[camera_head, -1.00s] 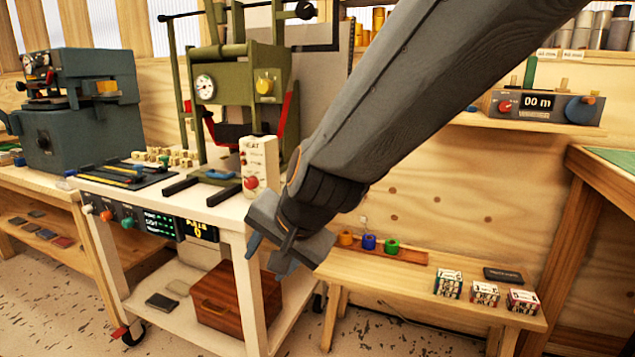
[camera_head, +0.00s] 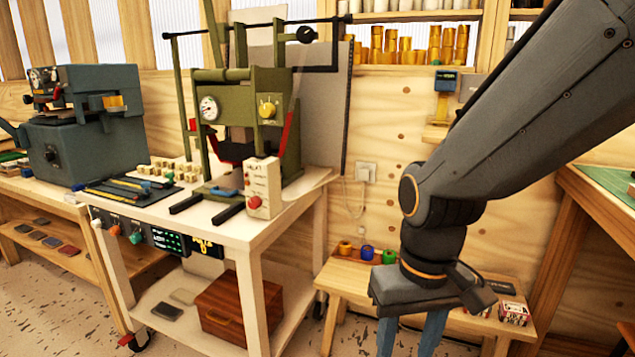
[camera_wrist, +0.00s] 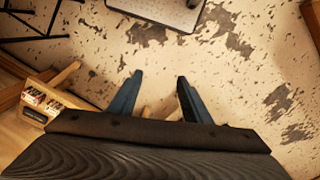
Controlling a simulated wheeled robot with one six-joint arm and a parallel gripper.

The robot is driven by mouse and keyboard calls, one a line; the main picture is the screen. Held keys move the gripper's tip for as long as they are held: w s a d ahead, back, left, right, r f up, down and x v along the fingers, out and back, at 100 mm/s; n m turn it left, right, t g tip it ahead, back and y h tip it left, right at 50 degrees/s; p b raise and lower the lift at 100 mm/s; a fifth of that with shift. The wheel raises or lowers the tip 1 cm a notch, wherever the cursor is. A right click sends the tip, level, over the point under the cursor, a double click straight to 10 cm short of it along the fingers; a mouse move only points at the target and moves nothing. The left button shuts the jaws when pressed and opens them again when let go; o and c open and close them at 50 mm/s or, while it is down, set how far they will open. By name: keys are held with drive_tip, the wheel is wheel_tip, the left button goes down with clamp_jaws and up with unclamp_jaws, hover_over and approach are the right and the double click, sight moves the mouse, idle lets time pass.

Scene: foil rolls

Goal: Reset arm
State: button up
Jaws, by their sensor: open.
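My gripper (camera_head: 409,338) hangs pointing down in the head view, in front of the low wooden bench on the right. Its two blue-grey fingers are apart with nothing between them, and their tips run past the bottom edge of that view. In the wrist view my gripper (camera_wrist: 160,76) is also open and empty, with speckled floor beyond its fingers. My arm comes in from the upper right of the head view and hides part of the bench.
A white cart (camera_head: 255,238) carries a green press (camera_head: 240,115) and stands left of my gripper. A wooden box (camera_head: 232,305) is on its lower shelf. The low bench (camera_head: 345,277) holds coloured rolls (camera_head: 367,252) and small boxes (camera_head: 513,313). Floor (camera_wrist: 235,85) lies open below.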

drive_tip(key=d+r+m+p, duration=0.1)
drive_tip(key=d+r+p, duration=0.5)
drive_tip(key=p, duration=0.4)
drive_tip(key=shift+s+r+m, duration=0.2)
drive_tip(key=shift+s+m, duration=0.1)
drive_tip(key=shift+m, duration=0.1)
